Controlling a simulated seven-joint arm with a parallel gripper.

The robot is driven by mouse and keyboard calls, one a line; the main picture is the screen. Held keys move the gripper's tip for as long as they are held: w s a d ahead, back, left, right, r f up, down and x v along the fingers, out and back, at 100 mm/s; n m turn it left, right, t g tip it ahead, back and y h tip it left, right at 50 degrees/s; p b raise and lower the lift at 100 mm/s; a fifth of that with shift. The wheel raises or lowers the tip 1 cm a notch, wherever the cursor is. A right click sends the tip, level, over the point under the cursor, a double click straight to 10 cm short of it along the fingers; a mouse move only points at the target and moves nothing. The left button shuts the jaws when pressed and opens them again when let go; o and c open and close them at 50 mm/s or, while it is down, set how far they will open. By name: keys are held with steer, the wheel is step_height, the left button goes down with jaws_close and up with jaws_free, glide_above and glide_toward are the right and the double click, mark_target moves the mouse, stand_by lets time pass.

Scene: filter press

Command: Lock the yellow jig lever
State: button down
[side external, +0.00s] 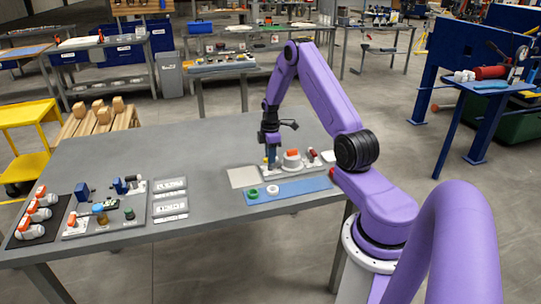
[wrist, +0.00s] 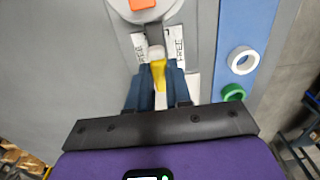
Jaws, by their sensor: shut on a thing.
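The yellow jig lever (wrist: 158,72) shows between the two blue fingers of my gripper (wrist: 156,88) in the wrist view, with a pale end at its top. My gripper is shut on it; the fingers hide its sides. In the side external view my gripper (side external: 271,163) points down at the left end of the jig, and a little yellow shows beside it. The jig's round white part with an orange block (side external: 292,154) stands just right of the gripper. It shows at the top of the wrist view (wrist: 143,4). A white label reading FREE (wrist: 177,42) lies beside the lever.
A blue strip (side external: 305,187) lies in front of the jig, bearing a green ring (side external: 253,193) and a white ring (side external: 272,190). A red-ended part (side external: 311,155) stands right of the orange block. Trays of parts (side external: 105,208) occupy the table's left; its middle is clear.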

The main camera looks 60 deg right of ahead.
steer(key=c, duration=1)
jaws_free()
steer(key=shift+c, duration=0.2)
step_height(320, 180, up, 18)
steer(key=shift+f, duration=0.2)
